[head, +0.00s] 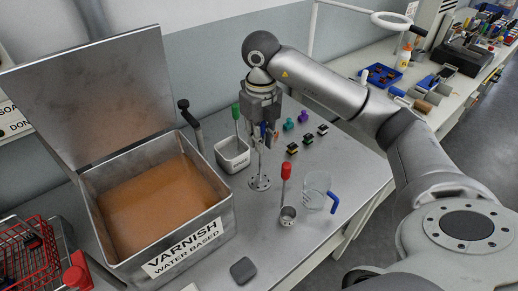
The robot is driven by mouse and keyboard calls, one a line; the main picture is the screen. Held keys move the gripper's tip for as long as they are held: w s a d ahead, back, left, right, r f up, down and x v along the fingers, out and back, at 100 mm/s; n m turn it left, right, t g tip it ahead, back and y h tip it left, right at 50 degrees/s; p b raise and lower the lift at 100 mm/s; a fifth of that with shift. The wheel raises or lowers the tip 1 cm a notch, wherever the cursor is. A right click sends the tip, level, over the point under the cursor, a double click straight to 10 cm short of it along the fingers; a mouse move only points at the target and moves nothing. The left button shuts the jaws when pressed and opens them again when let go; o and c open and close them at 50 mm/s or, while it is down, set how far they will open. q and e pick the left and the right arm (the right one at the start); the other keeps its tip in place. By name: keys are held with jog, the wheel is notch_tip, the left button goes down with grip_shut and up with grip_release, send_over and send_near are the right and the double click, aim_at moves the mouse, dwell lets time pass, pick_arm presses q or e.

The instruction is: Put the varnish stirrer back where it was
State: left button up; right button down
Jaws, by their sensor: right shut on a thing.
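My right gripper (263,139) points down over the bench and is shut on a blue-handled stirrer. This stirrer (259,168) has a thin upright rod with a round perforated disc at its foot. I cannot tell whether the disc touches the bench. A green-handled tool (236,113) stands in a grey rectangular container (232,158) to its left. A red-handled tool (286,172) stands in a small metal cup (288,216) to its front right. An open metal tank (192,243) labelled "VARNISH WATER BASED" holds brown liquid at left. My left gripper is not in view.
A clear jug (315,187) with a blue handle stands right of the cup. Several small coloured connectors (307,139) lie behind it. A dark square pad (243,270) lies at the front. A red wire basket (32,262) is at far left. The tank's lid (95,95) stands open.

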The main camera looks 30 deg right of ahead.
pick_arm(q)
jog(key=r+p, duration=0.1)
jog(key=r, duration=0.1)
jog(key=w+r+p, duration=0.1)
jog(key=p, duration=0.1)
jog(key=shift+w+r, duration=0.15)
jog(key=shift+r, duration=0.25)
pick_arm(e)
jog(key=w+d+f, duration=0.2)
jog(key=w+f, duration=0.1)
jog(key=f, duration=0.5)
jog(key=shift+w, duration=0.25)
jog(key=shift+f, duration=0.2)
jog(key=shift+f, duration=0.15)
jog(key=c, duration=1.4)
grip_release()
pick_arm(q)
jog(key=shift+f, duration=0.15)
